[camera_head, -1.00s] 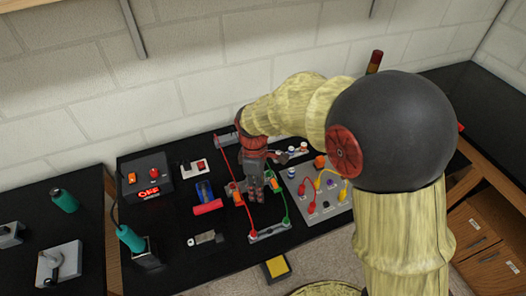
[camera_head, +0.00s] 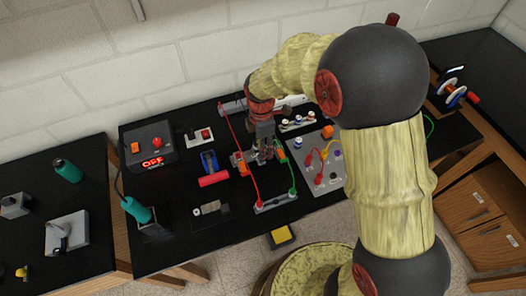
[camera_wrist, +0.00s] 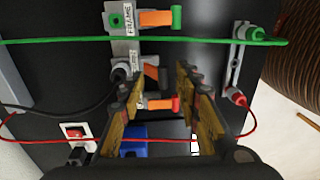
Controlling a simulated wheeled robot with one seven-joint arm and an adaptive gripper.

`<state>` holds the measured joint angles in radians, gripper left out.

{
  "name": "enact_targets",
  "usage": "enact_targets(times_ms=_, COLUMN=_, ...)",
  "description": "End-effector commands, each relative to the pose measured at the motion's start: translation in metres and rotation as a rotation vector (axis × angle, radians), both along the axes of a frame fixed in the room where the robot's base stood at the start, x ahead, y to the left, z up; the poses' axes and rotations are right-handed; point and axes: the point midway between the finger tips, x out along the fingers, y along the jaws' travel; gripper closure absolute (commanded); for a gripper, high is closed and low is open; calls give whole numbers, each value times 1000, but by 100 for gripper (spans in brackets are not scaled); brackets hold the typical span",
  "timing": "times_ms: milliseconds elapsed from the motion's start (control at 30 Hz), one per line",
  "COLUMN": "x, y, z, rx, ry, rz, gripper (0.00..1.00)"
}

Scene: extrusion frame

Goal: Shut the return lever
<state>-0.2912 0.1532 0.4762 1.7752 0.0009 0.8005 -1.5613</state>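I cannot read the labels well enough to tell which is the return lever. My gripper (camera_wrist: 160,90) is open, its fingers apart on either side of the red-tipped lever, with nothing held; contact is unclear. In the head view my gripper (camera_head: 264,152) is over the bracket, with an orange lever (camera_head: 243,168) to its left.
A green cable (camera_wrist: 60,40) and a red cable (camera_wrist: 210,143) run to plugs on a terminal strip (camera_head: 275,203). A red-switch box (camera_wrist: 76,131) and a blue part (camera_wrist: 132,140) lie near the fingers. A plug board (camera_head: 318,165) stands right of my gripper.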

Motion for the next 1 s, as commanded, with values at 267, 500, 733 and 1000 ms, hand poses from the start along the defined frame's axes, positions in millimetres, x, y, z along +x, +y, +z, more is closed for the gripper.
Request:
enact_targets(times_ms=267, x=-1, y=0, z=-18, rx=0, ry=0, rz=-1, gripper=67)
enact_targets(times_ms=500, x=-1, y=0, z=-18, rx=0, ry=-1, rz=-1, gripper=68)
enact_targets(times_ms=733, x=-1, y=0, z=-18, rx=0, ry=-1, rz=-1, gripper=81)
enact_targets(times_ms=1000, x=-1, y=0, z=-18, rx=0, ry=-1, rz=-1, gripper=96)
